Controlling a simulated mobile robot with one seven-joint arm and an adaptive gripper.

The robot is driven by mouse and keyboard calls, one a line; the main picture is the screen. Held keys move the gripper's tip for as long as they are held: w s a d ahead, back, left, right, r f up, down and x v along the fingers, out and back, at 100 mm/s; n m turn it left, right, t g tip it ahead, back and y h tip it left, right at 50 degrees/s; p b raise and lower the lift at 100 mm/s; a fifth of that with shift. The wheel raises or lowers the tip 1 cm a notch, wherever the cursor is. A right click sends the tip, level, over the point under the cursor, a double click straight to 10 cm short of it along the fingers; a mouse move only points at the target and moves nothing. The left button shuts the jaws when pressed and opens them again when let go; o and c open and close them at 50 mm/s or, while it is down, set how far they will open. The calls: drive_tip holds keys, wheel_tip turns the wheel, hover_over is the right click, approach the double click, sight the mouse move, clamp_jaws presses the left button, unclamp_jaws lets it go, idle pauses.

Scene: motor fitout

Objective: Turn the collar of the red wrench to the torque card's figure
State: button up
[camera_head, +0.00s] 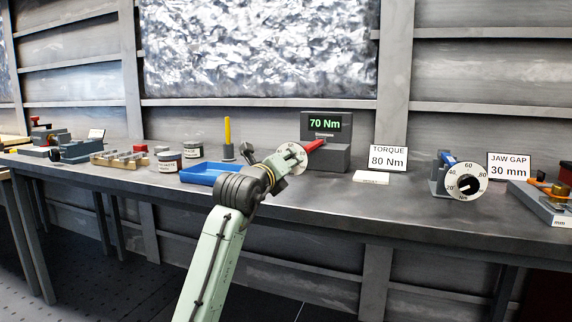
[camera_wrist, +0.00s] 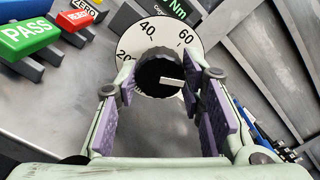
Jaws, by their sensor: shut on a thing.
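The red wrench (camera_head: 315,146) sits at the grey tester (camera_head: 325,158), whose green display (camera_head: 325,123) reads 70 Nm. The wrench's round white dial (camera_head: 291,157) faces my arm. My gripper (camera_head: 270,172) reaches it from the front. In the wrist view the dial (camera_wrist: 143,28) shows 20, 40 and 60, with its right part hidden by a finger. My gripper (camera_wrist: 160,88) is shut on the black collar (camera_wrist: 155,75), one purple pad on each side. The collar's pale pointer line points right, past the 60. The torque card (camera_head: 388,158) reads 80 Nm.
A second wrench, blue (camera_head: 447,158), with its own dial (camera_head: 465,182) stands to the right, beside a JAW GAP 30 mm card (camera_head: 508,166). A blue tray (camera_head: 208,174) and jars (camera_head: 168,162) are left of my gripper. PASS (camera_wrist: 28,34) and red buttons show at the wrist view's upper left.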

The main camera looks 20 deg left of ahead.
idle(0.4)
drive_tip(key=o, duration=1.1)
drive_tip(key=shift+o, duration=0.2)
drive_tip(key=shift+s, duration=0.1)
drive_tip(key=s, duration=1.2)
drive_tip(key=shift+a, duration=0.2)
drive_tip(key=shift+w, duration=0.1)
